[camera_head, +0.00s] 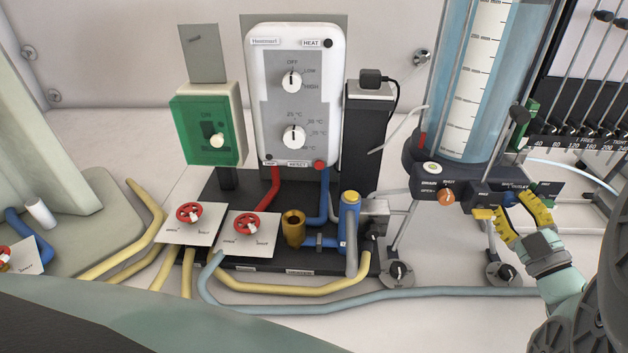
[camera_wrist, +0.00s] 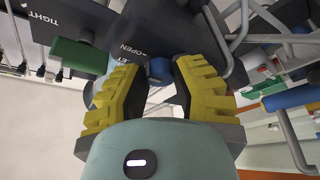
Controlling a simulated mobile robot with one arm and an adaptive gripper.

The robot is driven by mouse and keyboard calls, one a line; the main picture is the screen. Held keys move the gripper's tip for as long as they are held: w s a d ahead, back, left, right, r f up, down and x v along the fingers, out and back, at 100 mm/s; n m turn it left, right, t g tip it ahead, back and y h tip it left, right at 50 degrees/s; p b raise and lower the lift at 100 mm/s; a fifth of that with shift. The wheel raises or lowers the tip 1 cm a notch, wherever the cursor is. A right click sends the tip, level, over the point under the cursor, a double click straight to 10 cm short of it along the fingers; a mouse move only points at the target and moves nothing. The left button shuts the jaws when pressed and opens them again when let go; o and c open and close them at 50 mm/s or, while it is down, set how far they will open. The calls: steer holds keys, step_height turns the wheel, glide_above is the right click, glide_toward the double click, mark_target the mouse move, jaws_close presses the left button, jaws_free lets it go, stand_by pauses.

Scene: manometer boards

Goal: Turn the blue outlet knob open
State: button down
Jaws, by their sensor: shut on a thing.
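The blue outlet knob (camera_wrist: 160,69) sits on a dark panel marked OPEN and shows between my fingertips in the wrist view. My gripper (camera_wrist: 158,78) has yellow ribbed fingers, one on each side of the knob, and is shut on it. In the head view my gripper (camera_head: 512,209) is at the right, at the front of the dark base of the tall water column (camera_head: 481,90). There the fingers hide most or all of the blue knob. The knob's exact turn angle cannot be made out.
An orange knob (camera_head: 446,196) sits left of my gripper on the same base. A rack of thin tubes (camera_head: 590,80) stands close on the right. A heater panel (camera_head: 294,95), red valve wheels (camera_head: 247,224) and hoses fill the left and middle.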

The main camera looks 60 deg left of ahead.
steer(key=shift+f, duration=0.1)
steer(key=c, duration=0.7)
jaws_free()
steer(key=shift+a, duration=0.1)
steer(key=shift+c, duration=0.2)
steer(key=v, duration=1.2)
steer(key=shift+w, duration=0.1)
